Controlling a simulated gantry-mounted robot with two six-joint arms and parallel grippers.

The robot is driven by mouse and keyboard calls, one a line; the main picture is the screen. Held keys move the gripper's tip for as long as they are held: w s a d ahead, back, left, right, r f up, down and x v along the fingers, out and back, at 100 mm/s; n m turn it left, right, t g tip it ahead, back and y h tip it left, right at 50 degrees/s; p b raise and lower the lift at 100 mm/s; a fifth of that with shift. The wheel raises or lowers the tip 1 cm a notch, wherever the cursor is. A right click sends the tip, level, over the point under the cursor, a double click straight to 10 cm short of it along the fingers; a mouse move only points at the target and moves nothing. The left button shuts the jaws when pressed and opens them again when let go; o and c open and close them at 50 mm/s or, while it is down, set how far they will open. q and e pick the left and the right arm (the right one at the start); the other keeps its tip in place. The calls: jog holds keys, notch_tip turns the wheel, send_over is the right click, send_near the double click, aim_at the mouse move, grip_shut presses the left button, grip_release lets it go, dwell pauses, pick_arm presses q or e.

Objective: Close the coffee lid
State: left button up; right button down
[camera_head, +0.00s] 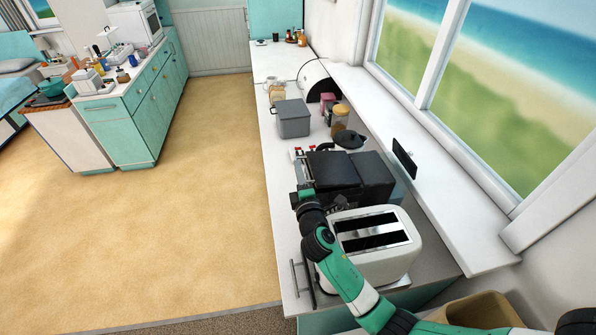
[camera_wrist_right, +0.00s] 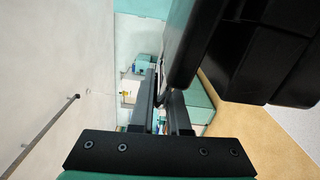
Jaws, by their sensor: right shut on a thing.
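The black coffee machine (camera_head: 374,180) stands on the right-hand counter behind the white toaster. Its dark lid (camera_head: 332,167) appears as a flat panel on its left part; its exact angle is hard to tell. My right gripper (camera_head: 301,170) is at the machine's left side. In the right wrist view, the gripper's fingers (camera_wrist_right: 164,100) are close together at a thin dark edge that appears to belong to the lid (camera_wrist_right: 182,62). The contact is partly hidden. A large black part of the machine (camera_wrist_right: 260,50) fills the upper right there. My left gripper is not in view.
The white toaster (camera_head: 399,256) stands close in front of the machine, beside my right arm. A grey canister (camera_head: 293,121), a dark pan (camera_head: 348,139) and jars (camera_head: 340,115) stand behind it. The windowsill (camera_head: 440,190) runs along the right. The floor (camera_head: 190,200) at left is clear.

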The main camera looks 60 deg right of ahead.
jog(key=shift+s+d, duration=0.1)
jog(key=c, duration=0.9)
grip_release()
jog(key=shift+s+a, duration=0.2)
jog(key=shift+a, duration=0.1)
jog(key=v, duration=1.1)
jog(key=shift+d+b, duration=0.1)
jog(key=shift+b, duration=0.2)
